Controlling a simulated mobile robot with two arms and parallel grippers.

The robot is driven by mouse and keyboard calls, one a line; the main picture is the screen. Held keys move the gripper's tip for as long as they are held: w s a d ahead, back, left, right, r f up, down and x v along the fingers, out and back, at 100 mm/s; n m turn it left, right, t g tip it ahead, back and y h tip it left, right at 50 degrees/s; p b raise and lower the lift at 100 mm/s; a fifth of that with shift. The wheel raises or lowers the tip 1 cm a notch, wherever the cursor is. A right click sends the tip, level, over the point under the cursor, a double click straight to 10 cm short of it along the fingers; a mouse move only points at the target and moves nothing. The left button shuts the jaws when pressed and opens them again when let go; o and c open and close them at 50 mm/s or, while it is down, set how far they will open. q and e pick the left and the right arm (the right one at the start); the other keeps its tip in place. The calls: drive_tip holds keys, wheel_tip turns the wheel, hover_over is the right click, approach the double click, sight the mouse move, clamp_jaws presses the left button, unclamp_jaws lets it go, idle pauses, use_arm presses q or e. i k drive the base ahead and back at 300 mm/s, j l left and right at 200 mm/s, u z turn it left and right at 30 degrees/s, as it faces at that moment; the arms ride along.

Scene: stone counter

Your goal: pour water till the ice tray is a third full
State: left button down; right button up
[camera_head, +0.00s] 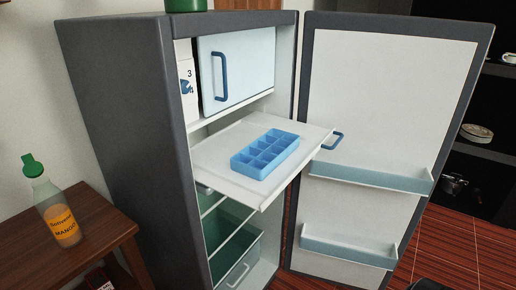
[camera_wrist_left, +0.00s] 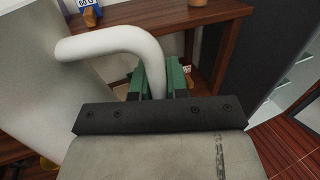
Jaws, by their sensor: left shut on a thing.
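A blue ice tray (camera_head: 265,153) with two rows of compartments sits on a pulled-out white shelf (camera_head: 221,161) of the open fridge. Its compartments face up, and no water can be made out in them. My left gripper (camera_wrist_left: 160,82), with green fingers, is shut on a thick, white curved handle (camera_wrist_left: 108,42) in the left wrist view. The handle joins a large pale body at the left, apparently a jug (camera_wrist_left: 38,60), mostly cut off by the frame. Its contents are hidden. Neither gripper shows in the head view, and my right gripper is out of view.
The fridge door (camera_head: 385,120) stands open at the right, with two door shelves. A small freezer door (camera_head: 238,75) is above the tray. A bottle with an orange label (camera_head: 62,222) stands on a wooden table (camera_head: 100,228) at the left. A box (camera_wrist_left: 88,10) stands on a wooden table in the wrist view.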

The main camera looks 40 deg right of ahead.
sight(259, 159)
drive_tip(key=k+l, duration=0.1)
drive_tip(key=l, duration=0.4)
drive_tip(key=k+l, duration=0.1)
drive_tip(key=l, duration=0.4)
drive_tip(key=k+l, duration=0.1)
drive_tip(key=l, duration=0.4)
drive_tip(key=k+l, duration=0.1)
drive_tip(key=l, duration=0.4)
drive_tip(key=k+l, duration=0.1)
drive_tip(key=l, duration=0.4)
drive_tip(key=k+l, duration=0.1)
drive_tip(key=l, duration=0.4)
drive_tip(key=k+l, duration=0.1)
drive_tip(key=l, duration=0.35)
